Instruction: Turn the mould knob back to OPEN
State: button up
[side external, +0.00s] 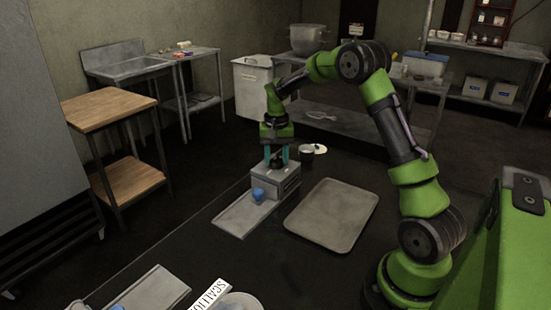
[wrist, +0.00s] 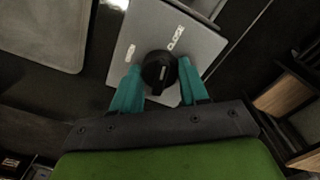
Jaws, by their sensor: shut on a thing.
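The mould knob (wrist: 153,68) is round and black with a pale pointer line, on top of a grey metal box (wrist: 205,45). Two white labels lie beside it in the wrist view: one reads like CLOSE (wrist: 175,38), the other (wrist: 131,51) is too small to read. The pointer line stands nearly upright in the picture; I cannot tell which label it matches. My gripper (wrist: 160,66) has its teal fingers on both sides of the knob and is shut on it. In the side view, my gripper (side external: 278,157) points straight down onto the box (side external: 288,184).
A blue object (side external: 258,194) is at the box's front, above a narrow metal tray (side external: 233,216). A large flat tray (side external: 332,214) lies to the right. A dark cup (side external: 306,153) stands behind the box. A wooden-topped table (side external: 108,105) is at left.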

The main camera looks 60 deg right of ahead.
aim_at(276, 156)
jog(key=n, duration=1.1)
jog(key=shift+r+n, duration=0.1)
jog(key=shift+n, duration=1.9)
jog(key=o, duration=1.1)
notch_tip(276, 156, up, 17)
jog(key=shift+f, duration=0.1)
